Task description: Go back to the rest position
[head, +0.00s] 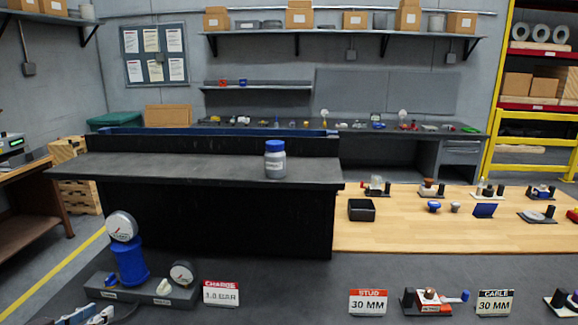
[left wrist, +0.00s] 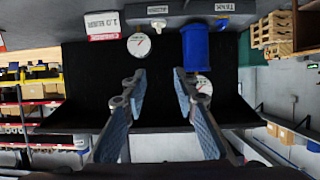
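My left gripper (head: 88,316) shows only in part at the bottom left corner of the head view, beside the grey base of the gauge unit. In the left wrist view my left gripper (left wrist: 160,112) has its two blue-padded fingers spread wide apart, with nothing between them. The gauge unit has a blue cylinder (head: 131,264) with a round gauge (head: 121,226) on top and a second gauge (head: 181,273) to its right. The wrist view shows the blue cylinder (left wrist: 195,47) and a gauge (left wrist: 139,45) beyond the fingers, upside down. My right gripper is in neither view.
A "CHARGE 1.0 BAR" sign (head: 221,293) stands right of the gauge unit. A dark raised bench (head: 190,165) behind holds a blue-capped jar (head: 275,160). "STUD 30 MM" (head: 368,302) and "CABLE 30 MM" (head: 494,302) signs stand at front right. A wooden table (head: 400,235) holds several small parts.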

